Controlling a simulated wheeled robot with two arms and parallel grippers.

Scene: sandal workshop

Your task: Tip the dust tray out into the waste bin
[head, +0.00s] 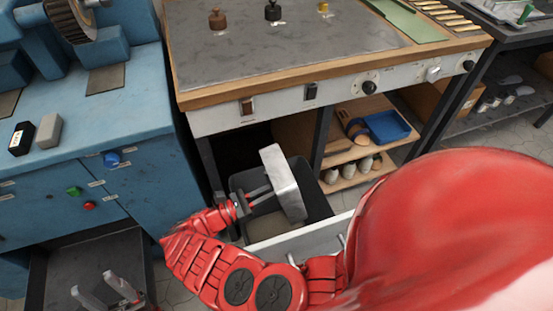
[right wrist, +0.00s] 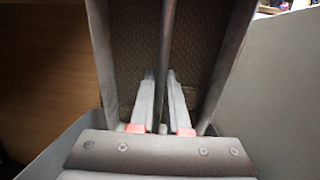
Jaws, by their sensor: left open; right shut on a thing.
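The dust tray (head: 283,182), a light grey metal pan, is tilted steeply on its side over the mouth of the dark grey waste bin (head: 318,205), beneath the bench. My right gripper (head: 246,202) is shut on the tray's handle. In the right wrist view its fingers (right wrist: 161,100) close on the thin handle bar (right wrist: 166,50), with dark tray walls on both sides and a brown textured surface between them. I cannot tell whether that surface is dust. My left gripper (head: 103,290) is open and empty at the lower left.
A blue machine cabinet (head: 85,125) stands left of the wooden bench (head: 290,70). A dark open compartment (head: 100,250) lies low at the left. Bench shelves to the right hold a blue tray (head: 387,127). My red arm crosses the lower right.

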